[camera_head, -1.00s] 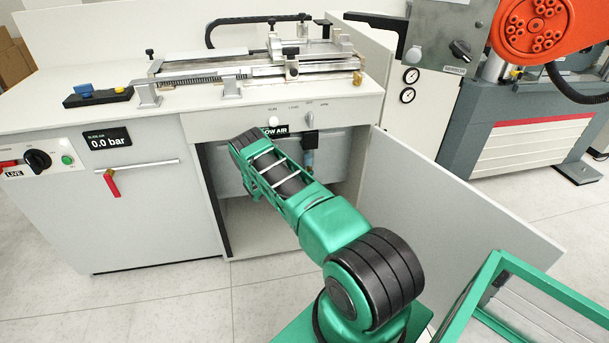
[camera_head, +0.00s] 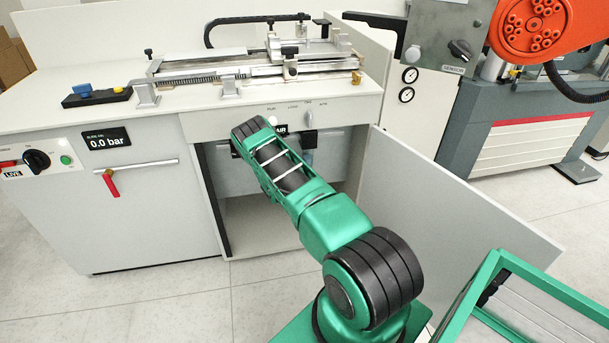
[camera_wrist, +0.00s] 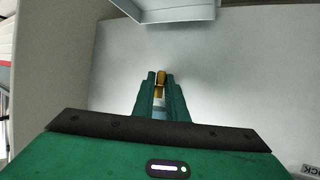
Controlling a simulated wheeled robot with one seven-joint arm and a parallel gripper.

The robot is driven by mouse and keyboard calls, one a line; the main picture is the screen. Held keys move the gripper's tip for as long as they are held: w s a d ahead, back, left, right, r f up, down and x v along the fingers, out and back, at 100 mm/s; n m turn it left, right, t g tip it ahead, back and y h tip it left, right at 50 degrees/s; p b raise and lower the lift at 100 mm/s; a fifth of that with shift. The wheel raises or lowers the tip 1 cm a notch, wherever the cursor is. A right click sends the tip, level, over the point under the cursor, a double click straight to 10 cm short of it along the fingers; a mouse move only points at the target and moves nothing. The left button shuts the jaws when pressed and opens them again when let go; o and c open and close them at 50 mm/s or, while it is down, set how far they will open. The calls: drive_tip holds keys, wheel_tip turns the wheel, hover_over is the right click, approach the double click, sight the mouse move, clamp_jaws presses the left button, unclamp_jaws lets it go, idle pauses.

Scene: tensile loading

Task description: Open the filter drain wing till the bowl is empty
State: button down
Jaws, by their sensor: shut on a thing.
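In the wrist view, the two green fingers of my gripper (camera_wrist: 160,92) are shut on a small brass-coloured piece, which looks like the drain wing (camera_wrist: 160,77). A pale blue patch shows between the fingers behind it; I cannot tell what it is. In the head view, the filter (camera_head: 309,142) hangs under the bench top in the open bay, with a dark head and a bluish bowl (camera_head: 308,158). My arm reaches into the bay beside it and hides my gripper and the drain wing there. The liquid level in the bowl cannot be made out.
The cabinet door (camera_head: 440,205) stands open on the right of the bay. A control knob (camera_head: 308,120) sits on the panel above. A display (camera_head: 106,139) reads 0.0 bar, and a red-handled lever (camera_head: 111,183) is at left. A green frame (camera_head: 500,290) stands front right.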

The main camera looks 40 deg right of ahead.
drive_tip(key=shift+n+t, duration=0.4)
drive_tip(key=c, duration=1.8)
unclamp_jaws()
drive_tip(key=shift+c, duration=0.2)
drive_tip(key=shift+s, duration=0.1)
drive_tip(key=v, duration=1)
drive_tip(key=shift+a+r, duration=0.25)
drive_tip(key=shift+r, duration=0.05)
drive_tip(key=shift+s, duration=0.1)
